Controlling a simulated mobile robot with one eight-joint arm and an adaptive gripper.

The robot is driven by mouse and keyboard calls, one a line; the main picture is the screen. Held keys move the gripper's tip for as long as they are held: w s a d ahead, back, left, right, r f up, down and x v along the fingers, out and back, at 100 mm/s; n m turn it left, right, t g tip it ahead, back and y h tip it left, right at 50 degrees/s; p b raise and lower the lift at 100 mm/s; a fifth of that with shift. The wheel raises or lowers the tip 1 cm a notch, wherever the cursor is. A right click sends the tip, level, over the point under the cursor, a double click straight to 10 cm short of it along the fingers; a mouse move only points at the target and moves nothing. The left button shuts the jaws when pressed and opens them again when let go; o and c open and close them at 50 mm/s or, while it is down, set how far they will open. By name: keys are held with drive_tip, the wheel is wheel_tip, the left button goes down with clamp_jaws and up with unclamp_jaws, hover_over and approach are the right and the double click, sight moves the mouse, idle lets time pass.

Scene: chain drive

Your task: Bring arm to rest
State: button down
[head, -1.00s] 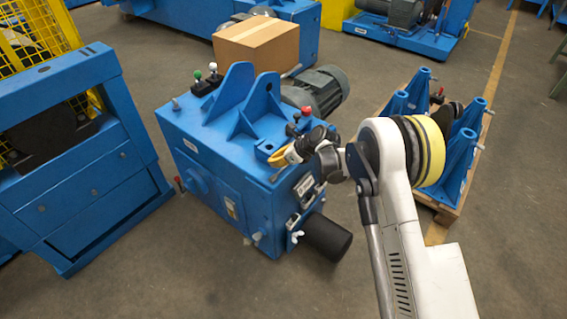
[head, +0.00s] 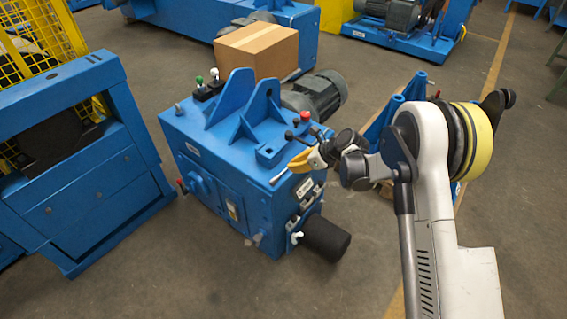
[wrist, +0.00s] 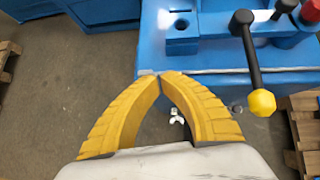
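My gripper (head: 293,165) is at the front right edge of the blue machine (head: 228,125), as seen in the head view. In the wrist view, its yellow fingers (wrist: 160,77) meet at their tips, with nothing seen held between them. The tips lie over the edge of the blue machine top (wrist: 215,78); I cannot tell their height above it. My arm (head: 430,170) is bent, its white elbow joint with the yellow band to the right of the machine.
A black lever with a yellow knob (wrist: 262,102) stands close right of my fingers. A red button (wrist: 310,12) is beyond it. A cardboard box (head: 257,48) and a grey motor (head: 318,94) are behind. Blue stands (head: 408,95) are behind my arm. Floor in front is clear.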

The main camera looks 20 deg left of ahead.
drive_tip(key=s+d+r+n+t+h, duration=0.15)
drive_tip(key=s+d+r+n, duration=0.25)
drive_tip(key=d+r, duration=0.65)
drive_tip(key=s+d+r+n+t+h, duration=0.15)
drive_tip(key=s+d+r+n, duration=0.45)
drive_tip(key=r, duration=0.7)
drive_tip(key=s+d+r+n+t+h, duration=0.1)
drive_tip(key=s+d+n+h, duration=0.2)
drive_tip(key=s+d, duration=0.6)
drive_tip(key=s+d+r+n+t+h, duration=0.1)
drive_tip(key=s+d+r+n+h, duration=0.1)
drive_tip(key=s+d+n, duration=0.5)
drive_tip(key=s+d, duration=0.2)
drive_tip(key=s, duration=0.3)
drive_tip(key=shift+s+d+r+n+h, duration=0.15)
drive_tip(key=shift+d+r+n+h, duration=0.15)
drive_tip(key=shift+d+n+h, duration=0.1)
drive_tip(key=shift+a, duration=0.2)
